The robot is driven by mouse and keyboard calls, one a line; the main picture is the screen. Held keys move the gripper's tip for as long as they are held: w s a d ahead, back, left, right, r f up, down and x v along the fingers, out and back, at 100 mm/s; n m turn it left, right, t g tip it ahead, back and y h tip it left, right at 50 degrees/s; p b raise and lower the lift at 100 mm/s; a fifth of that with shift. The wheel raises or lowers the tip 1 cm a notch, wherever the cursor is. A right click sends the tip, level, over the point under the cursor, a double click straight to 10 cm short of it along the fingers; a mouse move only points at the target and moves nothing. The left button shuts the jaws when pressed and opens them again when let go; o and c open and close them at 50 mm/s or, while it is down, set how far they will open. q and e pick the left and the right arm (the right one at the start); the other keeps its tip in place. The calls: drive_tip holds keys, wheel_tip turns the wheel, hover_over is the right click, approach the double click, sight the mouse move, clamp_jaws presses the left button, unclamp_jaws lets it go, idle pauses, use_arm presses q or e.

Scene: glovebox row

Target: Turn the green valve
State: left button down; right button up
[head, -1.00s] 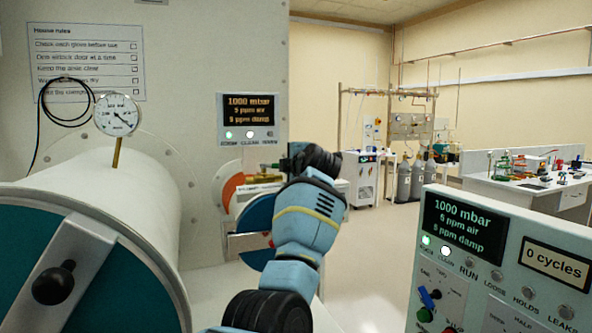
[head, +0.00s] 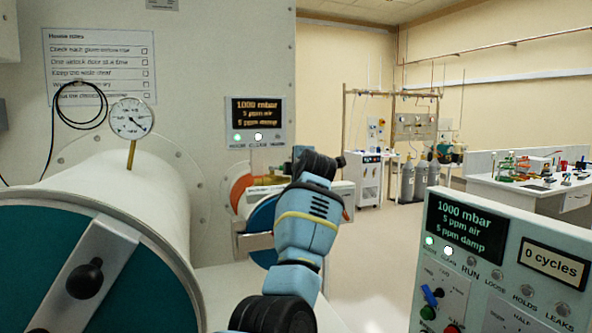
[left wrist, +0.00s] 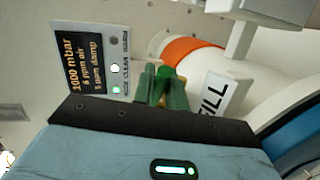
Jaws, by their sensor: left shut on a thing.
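The green valve handle (left wrist: 165,74) shows in the left wrist view as a small green piece between the fingers of my left gripper (left wrist: 162,88). The fingers are shut on it. It sits in front of the pale glovebox wall, between the small display (left wrist: 88,62) and a white cylinder with an orange band (left wrist: 195,53). A "FILL" label (left wrist: 214,94) is right of the fingers. My right gripper is in neither view.
A large white chamber (head: 150,195) with a teal door (head: 45,265) and a gauge (head: 132,118) stands at left. A control console (head: 510,255) with knobs fills the lower right. Open floor (head: 390,240) lies between the console and the glovebox wall.

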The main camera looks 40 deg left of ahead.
use_arm(q)
drive_tip(key=c, duration=1.7)
unclamp_jaws()
drive_tip(key=shift+b+v, duration=0.3)
drive_tip(key=shift+v, duration=3.6)
